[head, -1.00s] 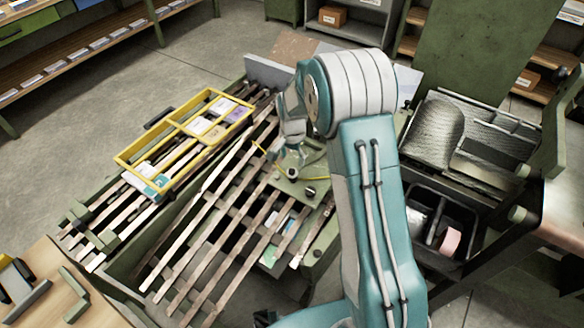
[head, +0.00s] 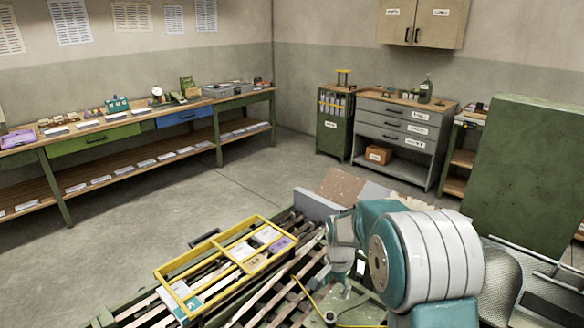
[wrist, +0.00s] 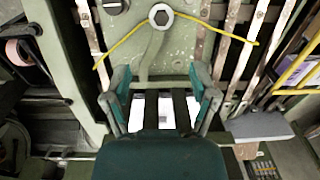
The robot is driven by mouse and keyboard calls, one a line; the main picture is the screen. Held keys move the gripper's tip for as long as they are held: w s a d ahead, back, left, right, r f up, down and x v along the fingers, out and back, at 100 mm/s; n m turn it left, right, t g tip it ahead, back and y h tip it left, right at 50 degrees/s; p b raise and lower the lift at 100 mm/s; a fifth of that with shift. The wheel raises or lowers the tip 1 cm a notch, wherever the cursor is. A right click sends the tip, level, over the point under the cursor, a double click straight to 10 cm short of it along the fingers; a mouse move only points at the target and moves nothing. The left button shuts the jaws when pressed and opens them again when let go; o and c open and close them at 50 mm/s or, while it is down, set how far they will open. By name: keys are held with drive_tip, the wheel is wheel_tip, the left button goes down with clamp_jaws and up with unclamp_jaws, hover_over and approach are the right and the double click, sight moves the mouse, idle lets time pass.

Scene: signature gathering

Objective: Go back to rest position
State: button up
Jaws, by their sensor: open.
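My arm, teal and white, stands at the lower right of the head view, bent at the elbow. My gripper (wrist: 160,72) shows in the wrist view with its two fingers spread apart and nothing seen between their tips. Papers with white faces show behind the gripper's base. A yellow divided frame (head: 184,262) holding several packets lies on the wooden slats (head: 262,306), left of my arm in the head view.
A green cabinet (head: 530,165) stands close at the right, with dark bins (head: 548,290) below it. A long workbench (head: 130,130) runs along the left wall. A grey drawer unit (head: 400,135) stands at the back. Open concrete floor (head: 190,200) lies between the bench and the slats.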

drive_tip(key=s+r+n+t, duration=0.3)
drive_tip(key=s+r+n, duration=0.1)
drive_tip(key=s+r, duration=1.1)
drive_tip(key=s+r+n+t, duration=0.1)
drive_tip(key=s+r+n, duration=0.1)
drive_tip(key=s, duration=0.5)
drive_tip(key=s+d+r+n+t, duration=0.1)
drive_tip(key=s+r+n, duration=0.1)
drive_tip(key=s, duration=0.5)
drive_tip(key=shift+s+d+r+n, duration=0.25)
drive_tip(key=shift+s+r+n, duration=0.05)
drive_tip(key=shift+r, duration=0.3)
idle(0.4)
